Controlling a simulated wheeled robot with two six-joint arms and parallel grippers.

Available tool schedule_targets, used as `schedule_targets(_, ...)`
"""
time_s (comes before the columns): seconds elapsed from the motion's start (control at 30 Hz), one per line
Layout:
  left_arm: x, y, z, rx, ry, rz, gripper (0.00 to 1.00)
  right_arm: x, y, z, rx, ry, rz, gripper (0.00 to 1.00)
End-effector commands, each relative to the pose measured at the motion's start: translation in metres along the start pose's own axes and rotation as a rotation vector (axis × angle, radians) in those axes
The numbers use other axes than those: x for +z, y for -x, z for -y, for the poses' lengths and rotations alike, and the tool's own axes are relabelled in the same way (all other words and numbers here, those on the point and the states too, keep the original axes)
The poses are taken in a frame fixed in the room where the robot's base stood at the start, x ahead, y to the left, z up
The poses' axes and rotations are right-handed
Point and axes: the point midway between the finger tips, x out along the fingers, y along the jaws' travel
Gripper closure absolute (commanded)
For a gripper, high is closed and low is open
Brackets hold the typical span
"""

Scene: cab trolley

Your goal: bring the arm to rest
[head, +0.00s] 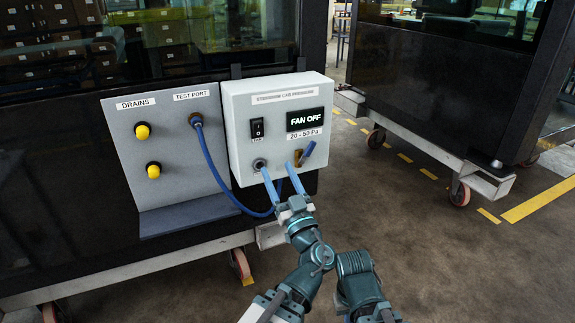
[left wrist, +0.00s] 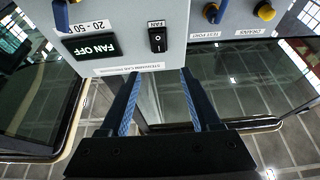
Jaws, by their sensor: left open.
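My left gripper (head: 277,168) is open, with its two blue fingers apart and nothing seen between them. It is in front of the lower part of a light grey control box (head: 240,115); whether the fingertips touch it, I cannot tell. In the left wrist view, the fingers (left wrist: 160,75) point toward the same box (left wrist: 125,62), which appears upside down. The box has a rocker switch (head: 257,128), a display (head: 305,119) reading FAN OFF, a round port (head: 259,164) and a blue lever (head: 308,150). My right gripper is not in view.
A grey panel (head: 165,170) left of the box has two yellow caps and a test port (head: 196,120). A blue hose (head: 215,175) hangs from that port and passes behind my gripper. A dark cab on a wheeled trolley (head: 430,150) stands at right. Open floor (head: 440,260) lies between.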

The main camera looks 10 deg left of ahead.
Motion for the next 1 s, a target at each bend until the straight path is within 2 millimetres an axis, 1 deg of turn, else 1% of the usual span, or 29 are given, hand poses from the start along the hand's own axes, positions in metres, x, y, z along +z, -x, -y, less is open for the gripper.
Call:
schedule_targets(0.03, -0.003, -0.003, 0.003, -0.014, -0.010, 0.019, 0.36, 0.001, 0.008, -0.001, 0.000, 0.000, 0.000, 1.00)
schedule_targets(0.07, -0.004, -0.005, 0.006, -0.028, -0.021, 0.039, 0.36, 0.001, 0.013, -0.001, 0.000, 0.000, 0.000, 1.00)
schedule_targets(0.13, -0.003, -0.011, 0.016, -0.071, -0.060, 0.115, 0.36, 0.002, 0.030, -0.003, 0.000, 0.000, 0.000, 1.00)
schedule_targets(0.2, 0.001, -0.014, 0.029, -0.122, -0.121, 0.232, 0.36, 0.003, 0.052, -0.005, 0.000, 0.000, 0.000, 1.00)
schedule_targets(0.27, 0.007, -0.013, 0.041, -0.157, -0.185, 0.356, 0.36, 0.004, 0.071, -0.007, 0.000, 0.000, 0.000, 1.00)
schedule_targets(0.3, 0.013, -0.009, 0.047, -0.172, -0.229, 0.446, 0.36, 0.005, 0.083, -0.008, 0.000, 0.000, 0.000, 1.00)
schedule_targets(0.37, 0.021, -0.002, 0.054, -0.178, -0.297, 0.584, 0.36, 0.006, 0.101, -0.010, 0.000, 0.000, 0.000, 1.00)
schedule_targets(0.47, 0.031, 0.019, 0.062, -0.147, -0.409, 0.826, 0.36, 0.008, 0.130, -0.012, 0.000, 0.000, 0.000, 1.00)
schedule_targets(0.5, 0.034, 0.030, 0.063, -0.118, -0.453, 0.924, 0.36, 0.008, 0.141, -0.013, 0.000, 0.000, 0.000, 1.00)
schedule_targets(0.57, 0.035, 0.048, 0.063, -0.057, -0.514, 1.072, 0.36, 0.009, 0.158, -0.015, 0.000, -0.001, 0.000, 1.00)
schedule_targets(0.63, 0.033, 0.072, 0.060, 0.043, -0.580, 1.240, 0.36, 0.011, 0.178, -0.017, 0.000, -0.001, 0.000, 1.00)
schedule_targets(0.73, 0.023, 0.108, 0.052, 0.227, -0.655, 1.454, 0.36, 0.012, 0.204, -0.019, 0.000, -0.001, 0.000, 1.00)
schedule_targets(0.8, 0.013, 0.132, 0.045, 0.372, -0.691, 1.575, 0.36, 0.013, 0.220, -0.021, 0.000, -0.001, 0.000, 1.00)
schedule_targets(0.9, -0.004, 0.160, 0.035, 0.572, -0.718, 1.699, 0.36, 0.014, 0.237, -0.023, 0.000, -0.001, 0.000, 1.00)
schedule_targets(1.0, -0.018, 0.181, 0.028, 0.731, -0.727, 1.773, 0.36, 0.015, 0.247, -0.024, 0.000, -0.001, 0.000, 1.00)
